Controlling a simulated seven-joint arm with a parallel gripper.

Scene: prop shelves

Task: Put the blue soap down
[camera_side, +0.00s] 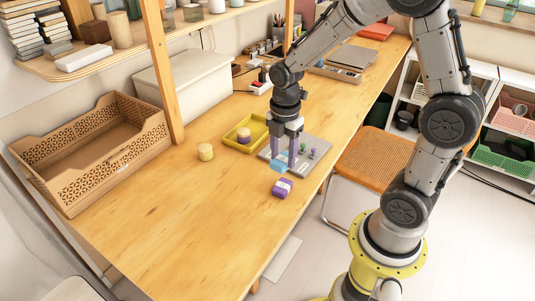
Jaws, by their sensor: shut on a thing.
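My gripper (283,162) points straight down at the right-middle of the table and is shut on the light blue soap (279,167). The soap is between the fingertips, over the left front part of a flat grey board (318,144). I cannot tell whether the soap touches the board. The fingers hide part of the soap and the board.
A purple block with a pale label (282,188) lies just in front. A wooden crate (99,163) stands far left. The front left tabletop (170,225) is clear.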

